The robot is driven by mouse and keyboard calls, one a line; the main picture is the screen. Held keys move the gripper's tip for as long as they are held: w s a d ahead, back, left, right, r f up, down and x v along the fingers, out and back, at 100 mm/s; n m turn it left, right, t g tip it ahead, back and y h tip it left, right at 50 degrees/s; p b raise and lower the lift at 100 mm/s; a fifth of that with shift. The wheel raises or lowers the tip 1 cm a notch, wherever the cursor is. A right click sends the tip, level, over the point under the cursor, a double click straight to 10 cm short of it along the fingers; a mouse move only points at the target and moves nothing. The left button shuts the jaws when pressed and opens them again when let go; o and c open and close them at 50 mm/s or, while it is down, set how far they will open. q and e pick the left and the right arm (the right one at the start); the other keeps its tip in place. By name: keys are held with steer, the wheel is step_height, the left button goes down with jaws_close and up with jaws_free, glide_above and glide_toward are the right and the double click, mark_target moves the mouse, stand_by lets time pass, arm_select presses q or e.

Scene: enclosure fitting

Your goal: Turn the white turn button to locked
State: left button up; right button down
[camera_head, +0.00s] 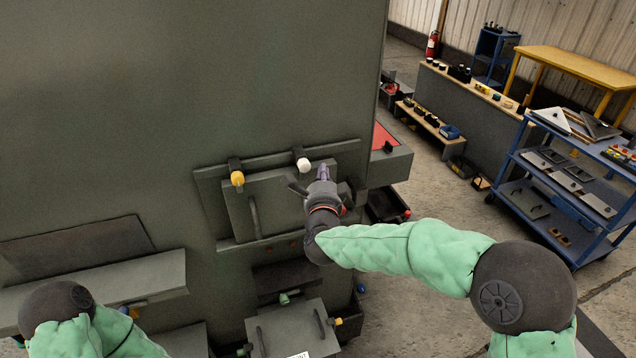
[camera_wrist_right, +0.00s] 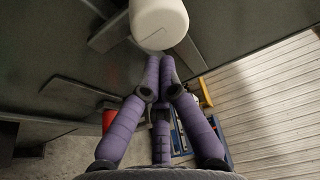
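The white turn button (camera_head: 303,164) sits at the upper edge of a grey door panel (camera_head: 275,205) on the dark cabinet. Its white knob hangs below a black mount, tilted slightly right. My right gripper (camera_head: 323,170) is just right of the knob, its purple fingers together and empty. In the right wrist view the white knob (camera_wrist_right: 158,22) is large at the top, just beyond the nearly meeting fingertips (camera_wrist_right: 160,62). I cannot tell whether they touch it. My left arm shows at the lower left, but its gripper is out of view.
A yellow turn button (camera_head: 237,178) sits left of the white one. A door handle (camera_head: 255,216) stands out below. Grey ledges (camera_head: 150,280) jut out at lower left. A box with a red top (camera_head: 382,137) sticks out at right. A blue cart (camera_head: 560,190) stands farther right.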

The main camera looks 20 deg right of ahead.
steer(key=d+v, duration=0.1)
steer(key=v, duration=0.9)
steer(key=s+a+f+n+g+y+b, duration=0.15)
steer(key=f+n, duration=0.25)
steer(key=f, duration=0.8)
steer(key=a+f+n+g+y+b, duration=0.1)
steer(key=f+n+g+y+b, duration=0.2)
steer(key=f, duration=0.8)
steer(key=a+f+n+g+y+b, duration=0.1)
steer(key=a+f+n+g, duration=0.3)
steer(key=f, duration=0.8)
arm_select(q)
step_height(320, 180, down, 11)
steer(key=b, duration=0.5)
steer(key=shift+s+d+f, duration=0.15)
steer(key=shift+s+d, duration=0.05)
arm_select(e)
steer(key=s+a+f+n+g+y, duration=0.1)
steer(key=s+f+n+g, duration=0.3)
steer(key=s+f, duration=0.7)
steer(key=s+a+f+n+g+y, duration=0.1)
steer(key=s+f+n+g, duration=0.3)
steer(key=s+f, duration=0.7)
step_height(320, 180, down, 3)
steer(key=shift+s+f+y, duration=0.1)
steer(key=shift+s+y, duration=0.2)
steer(key=shift+y, duration=0.55)
